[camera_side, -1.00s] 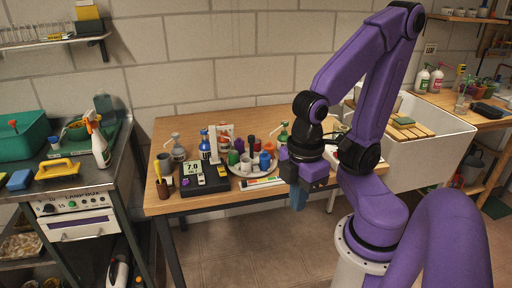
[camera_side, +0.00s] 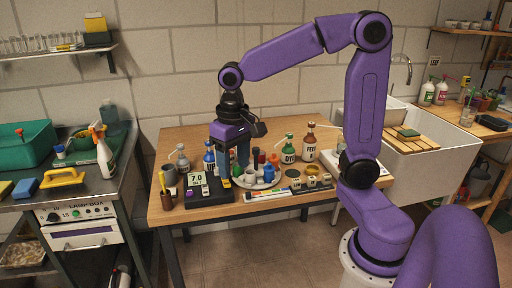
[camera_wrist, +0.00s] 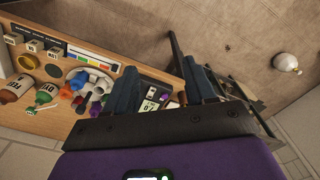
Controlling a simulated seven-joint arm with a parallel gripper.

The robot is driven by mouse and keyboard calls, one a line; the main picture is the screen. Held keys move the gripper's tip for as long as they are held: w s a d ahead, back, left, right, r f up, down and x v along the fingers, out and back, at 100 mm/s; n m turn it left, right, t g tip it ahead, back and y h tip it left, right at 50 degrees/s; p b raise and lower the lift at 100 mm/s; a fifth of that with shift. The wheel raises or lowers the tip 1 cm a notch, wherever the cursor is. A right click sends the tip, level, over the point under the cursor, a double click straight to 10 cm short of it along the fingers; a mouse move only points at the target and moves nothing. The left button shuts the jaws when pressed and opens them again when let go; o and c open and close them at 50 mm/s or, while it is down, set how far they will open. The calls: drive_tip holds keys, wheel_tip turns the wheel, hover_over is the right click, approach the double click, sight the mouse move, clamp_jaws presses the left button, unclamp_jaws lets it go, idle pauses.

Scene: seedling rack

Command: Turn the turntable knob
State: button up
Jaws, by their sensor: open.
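The turntable (camera_side: 256,186) is a round pale tray on the wooden table, bearing several small coloured bottles and cups. Part of it also shows in the wrist view among the cups. I cannot make out its knob for certain. My gripper (camera_side: 230,167) points down at the left side of the turntable, close to the black box with the 7.0 display (camera_side: 197,179). Its two blue fingers are apart, and in the wrist view my gripper (camera_wrist: 160,88) has nothing held between them. The fingers hide part of the tray's left side and some bottles behind.
A green bottle (camera_side: 288,150) and a brown bottle (camera_side: 309,146) stand right of the turntable. A blue-capped bottle (camera_side: 209,157) stands behind the display box.

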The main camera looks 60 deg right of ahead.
drive_tip(key=w+d+r+m, duration=0.2)
drive_tip(key=w+d+m, duration=0.5)
drive_tip(key=w, duration=0.1)
drive_tip(key=m, duration=1.5)
hover_over(256, 148)
wheel_tip(256, 148, down, 17)
drive_tip(key=shift+r, duration=0.1)
clamp_jaws()
